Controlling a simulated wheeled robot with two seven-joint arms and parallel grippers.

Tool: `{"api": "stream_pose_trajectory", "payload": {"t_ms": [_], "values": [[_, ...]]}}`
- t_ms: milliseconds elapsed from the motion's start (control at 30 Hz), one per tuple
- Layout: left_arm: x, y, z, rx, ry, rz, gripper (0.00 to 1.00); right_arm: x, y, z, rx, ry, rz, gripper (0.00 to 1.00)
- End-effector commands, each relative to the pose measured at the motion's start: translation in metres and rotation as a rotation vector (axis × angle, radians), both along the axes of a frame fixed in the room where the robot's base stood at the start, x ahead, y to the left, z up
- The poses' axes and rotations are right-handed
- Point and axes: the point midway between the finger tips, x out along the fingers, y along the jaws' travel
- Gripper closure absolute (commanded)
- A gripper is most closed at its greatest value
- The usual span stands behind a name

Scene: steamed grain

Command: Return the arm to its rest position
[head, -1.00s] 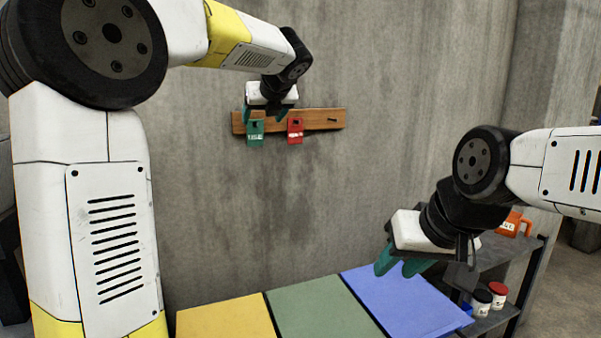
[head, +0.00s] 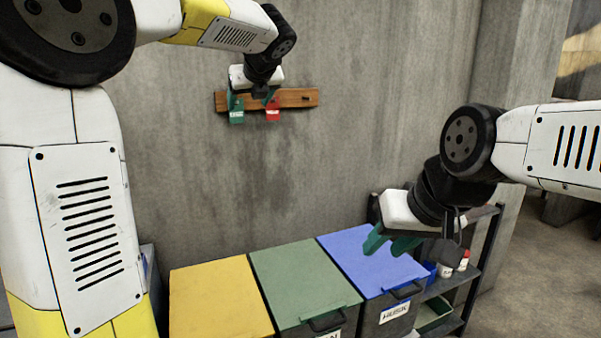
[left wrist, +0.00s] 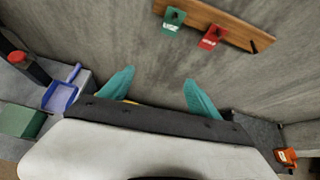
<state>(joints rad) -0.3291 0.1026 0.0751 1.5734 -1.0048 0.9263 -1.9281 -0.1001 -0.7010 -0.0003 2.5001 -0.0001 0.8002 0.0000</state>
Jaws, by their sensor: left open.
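My left gripper (head: 253,98) hangs in front of the wall board, its teal fingers apart; the left wrist view shows the empty gap between them (left wrist: 160,92). A green tag (head: 237,117) and a red tag (head: 272,115) hang on the wooden board (head: 297,98). In the left wrist view the green tag (left wrist: 172,22) and red tag (left wrist: 211,37) hang clear of the fingers. My right gripper (head: 388,243) is over the blue-lidded bin at the right, its two fingers apart and nothing visible between them.
Bins with yellow (head: 220,300), green (head: 300,282) and blue (head: 365,262) lids stand along the wall. A dark shelf (head: 480,262) with small jars stands to their right. An orange container (left wrist: 287,157) shows in the left wrist view. The concrete wall rises behind.

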Motion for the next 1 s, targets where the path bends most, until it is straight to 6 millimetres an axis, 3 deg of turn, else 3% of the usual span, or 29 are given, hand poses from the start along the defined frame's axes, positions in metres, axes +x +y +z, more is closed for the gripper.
{"api": "stream_pose_trajectory", "payload": {"t_ms": [267, 567, 767, 900, 1000], "values": [[-0.034, 0.015, -0.018, -0.228, -0.011, 0.138, 0.28, 0.000, 0.000, 0.000, 0.000, 0.001, 0.000, 0.64], [-0.106, 0.035, -0.055, -0.684, -0.034, 0.458, 0.28, 0.000, 0.000, 0.000, 0.000, 0.001, 0.000, 0.64], [-0.196, 0.042, -0.105, -1.205, -0.059, 0.920, 0.28, 0.000, 0.000, 0.000, 0.000, 0.001, 0.000, 0.64], [-0.263, 0.035, -0.146, -1.588, -0.078, 1.347, 0.28, 0.000, 0.000, 0.000, 0.000, 0.001, 0.000, 0.64], [-0.297, 0.027, -0.170, -1.788, -0.088, 1.617, 0.28, 0.000, 0.000, 0.000, 0.000, 0.001, 0.000, 0.64]]}}
